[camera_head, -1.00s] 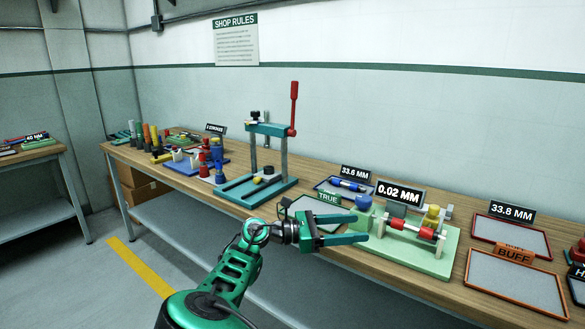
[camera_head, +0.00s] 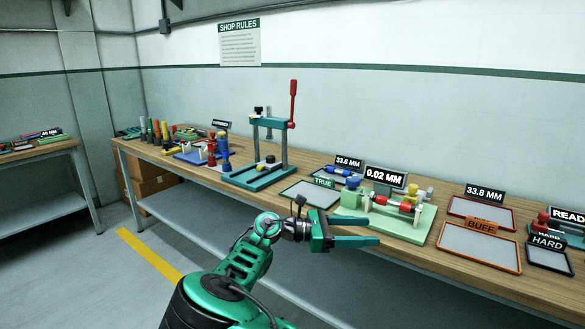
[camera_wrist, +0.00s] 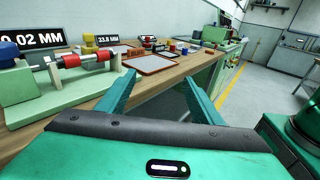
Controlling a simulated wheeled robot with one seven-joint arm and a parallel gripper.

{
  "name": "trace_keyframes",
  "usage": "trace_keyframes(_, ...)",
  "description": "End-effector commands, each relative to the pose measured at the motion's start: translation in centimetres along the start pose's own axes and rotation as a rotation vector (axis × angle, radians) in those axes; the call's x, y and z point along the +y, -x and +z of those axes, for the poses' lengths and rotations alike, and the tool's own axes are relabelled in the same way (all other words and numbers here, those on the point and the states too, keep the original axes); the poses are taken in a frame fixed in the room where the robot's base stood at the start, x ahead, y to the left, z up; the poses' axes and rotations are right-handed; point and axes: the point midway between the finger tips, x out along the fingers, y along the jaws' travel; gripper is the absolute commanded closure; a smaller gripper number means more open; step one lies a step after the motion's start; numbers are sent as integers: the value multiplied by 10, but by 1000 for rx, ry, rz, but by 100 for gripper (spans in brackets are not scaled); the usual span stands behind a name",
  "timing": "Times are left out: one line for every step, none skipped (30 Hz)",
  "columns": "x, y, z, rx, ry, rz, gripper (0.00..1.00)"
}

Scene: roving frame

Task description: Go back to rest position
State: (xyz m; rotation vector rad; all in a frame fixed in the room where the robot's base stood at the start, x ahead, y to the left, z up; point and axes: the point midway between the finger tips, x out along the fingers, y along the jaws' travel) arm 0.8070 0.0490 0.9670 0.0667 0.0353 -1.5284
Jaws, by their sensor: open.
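My gripper (camera_head: 352,230) is open and empty, held in front of the workbench (camera_head: 440,262) edge. Its two green fingers also show in the wrist view (camera_wrist: 160,90), spread apart with nothing between them. The green measuring stand (camera_head: 420,222) with a red-ended part (camera_head: 406,207) across it sits on the bench behind the gripper, apart from it. A 0.02 MM sign (camera_head: 384,177) stands above it.
A teal press with a red lever (camera_head: 292,105) stands left of the TRUE tray (camera_head: 310,195). The BUFF tray (camera_head: 480,247) and a 33.8 MM tray (camera_head: 480,213) lie at the right. The floor (camera_head: 100,275) left of my arm is clear.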

Motion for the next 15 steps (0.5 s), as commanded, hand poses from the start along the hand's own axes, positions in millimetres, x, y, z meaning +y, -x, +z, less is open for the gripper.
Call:
trace_keyframes(-2, -11, 3, 19, -12, -21, 40)
trace_keyframes(-4, -18, 3, 30, -18, -33, 40)
trace_keyframes(-5, -26, 4, 43, -28, -47, 40)
trace_keyframes(-6, -31, 4, 55, -34, -59, 40)
trace_keyframes(-8, -38, 4, 66, -41, -71, 40)
trace_keyframes(-10, -47, 4, 81, -50, -89, 40)
trace_keyframes(-11, -54, 4, 94, -59, -102, 40)
trace_keyframes(-13, -61, 4, 107, -67, -117, 40)
trace_keyframes(-16, -71, 4, 125, -80, -138, 40)
trace_keyframes(-18, -79, 4, 141, -91, -156, 40)
trace_keyframes(-21, -88, 4, 158, -102, -175, 40)
trace_keyframes(-26, -100, 3, 182, -120, -203, 40)
trace_keyframes(-30, -110, 2, 202, -134, -226, 40)
trace_keyframes(-34, -121, 2, 223, -151, -252, 40)
trace_keyframes(-41, -136, 1, 253, -175, -288, 40)
